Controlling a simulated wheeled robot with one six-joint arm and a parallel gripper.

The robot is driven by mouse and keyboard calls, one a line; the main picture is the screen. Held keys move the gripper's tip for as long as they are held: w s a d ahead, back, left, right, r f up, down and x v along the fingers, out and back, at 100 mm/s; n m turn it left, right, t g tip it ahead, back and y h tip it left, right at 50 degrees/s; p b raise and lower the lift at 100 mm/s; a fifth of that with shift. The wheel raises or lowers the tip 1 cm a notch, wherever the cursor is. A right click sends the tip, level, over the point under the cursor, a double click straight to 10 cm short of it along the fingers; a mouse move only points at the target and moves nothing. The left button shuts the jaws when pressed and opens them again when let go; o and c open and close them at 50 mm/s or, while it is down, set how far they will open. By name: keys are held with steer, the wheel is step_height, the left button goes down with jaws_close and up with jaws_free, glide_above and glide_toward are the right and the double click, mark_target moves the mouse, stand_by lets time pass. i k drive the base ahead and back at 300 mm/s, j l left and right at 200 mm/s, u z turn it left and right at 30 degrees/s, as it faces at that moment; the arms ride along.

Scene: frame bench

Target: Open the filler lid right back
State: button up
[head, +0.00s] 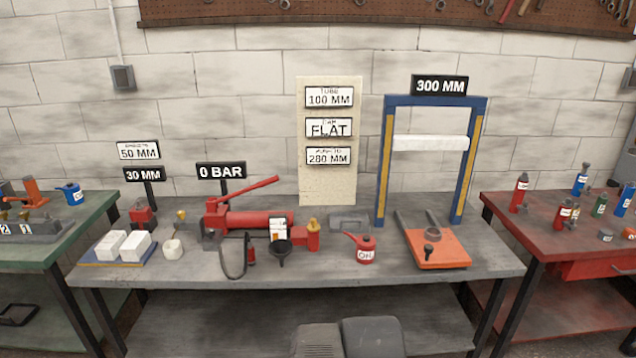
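A red hand pump (258,220) lies on the middle bench, its long red lever (246,193) slanting up to the right. A brass-coloured cap or fitting (313,226) stands on the red block at the pump's right end. A small white-labelled piece (278,228) sits upright near it. I cannot tell for sure which part is the filler lid, or how far it is open. A black funnel (283,249) and a red oil can (365,249) stand in front and to the right. My gripper is not in view; dark grey parts of mine show at the bottom edge.
The sign behind the pump (221,171) reads 0 BAR. The bench's front strip is mostly clear.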

mark_target(313, 225)
steer(key=i+u, duration=0.2)
steer(key=i, duration=0.3)
steer(key=i+l+u, duration=0.2)
steer(key=i, duration=0.3)
steer(key=i+l+u, duration=0.2)
steer(key=i, duration=0.25)
